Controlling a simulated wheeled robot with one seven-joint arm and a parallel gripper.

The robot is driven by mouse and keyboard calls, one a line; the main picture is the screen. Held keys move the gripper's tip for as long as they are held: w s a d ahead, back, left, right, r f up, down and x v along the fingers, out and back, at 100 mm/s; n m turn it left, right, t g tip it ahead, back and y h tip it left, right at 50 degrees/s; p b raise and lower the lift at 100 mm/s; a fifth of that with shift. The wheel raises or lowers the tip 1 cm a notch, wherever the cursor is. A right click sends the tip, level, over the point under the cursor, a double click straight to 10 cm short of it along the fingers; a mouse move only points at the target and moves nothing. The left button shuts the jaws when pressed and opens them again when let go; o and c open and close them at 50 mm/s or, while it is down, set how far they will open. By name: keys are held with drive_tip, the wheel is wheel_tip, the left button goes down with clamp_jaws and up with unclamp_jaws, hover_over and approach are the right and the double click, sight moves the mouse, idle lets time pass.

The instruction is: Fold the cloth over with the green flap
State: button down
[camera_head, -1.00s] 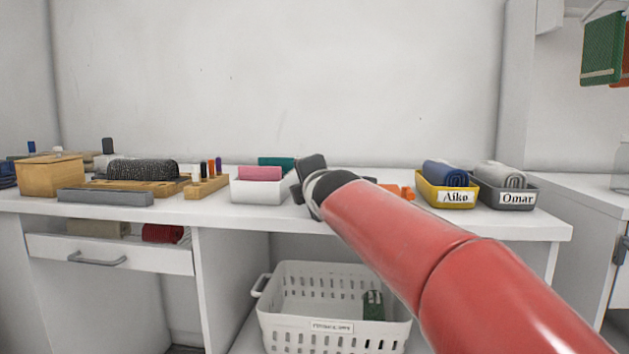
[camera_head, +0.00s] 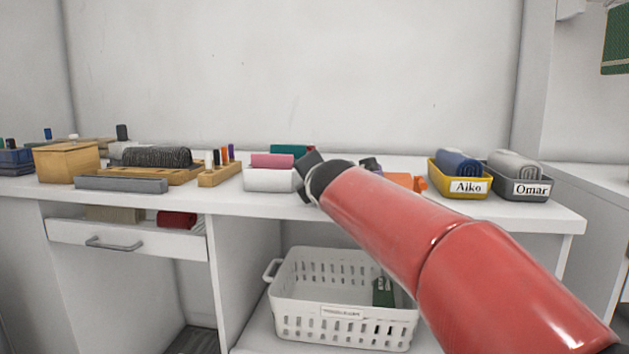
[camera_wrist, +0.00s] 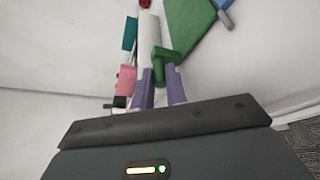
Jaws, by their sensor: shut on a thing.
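In the wrist view, the two purple fingers of my gripper (camera_wrist: 160,86) are shut on a small green piece, which looks like the green flap (camera_wrist: 160,64). A larger flat green sheet (camera_wrist: 188,27) shows beyond it, with a blue patch at its upper edge. I cannot tell whether the flap is joined to this sheet. In the head view, my red arm reaches over the bench and hides most of what is at my gripper. The cloth cannot be made out clearly there.
The white bench (camera_head: 225,199) carries a white bin with a pink roll (camera_head: 272,160), a wooden box (camera_head: 66,162), and an orange item (camera_head: 400,181). The yellow Aiko tray (camera_head: 460,188) and grey Omar tray (camera_head: 522,190) stand right. A white basket (camera_head: 340,310) sits below.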

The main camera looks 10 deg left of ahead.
drive_tip(key=c, duration=1.4)
unclamp_jaws()
drive_tip(key=shift+a+f, duration=0.1)
drive_tip(key=shift+f, duration=0.05)
drive_tip(key=v, duration=0.7)
drive_tip(key=shift+s, duration=0.3)
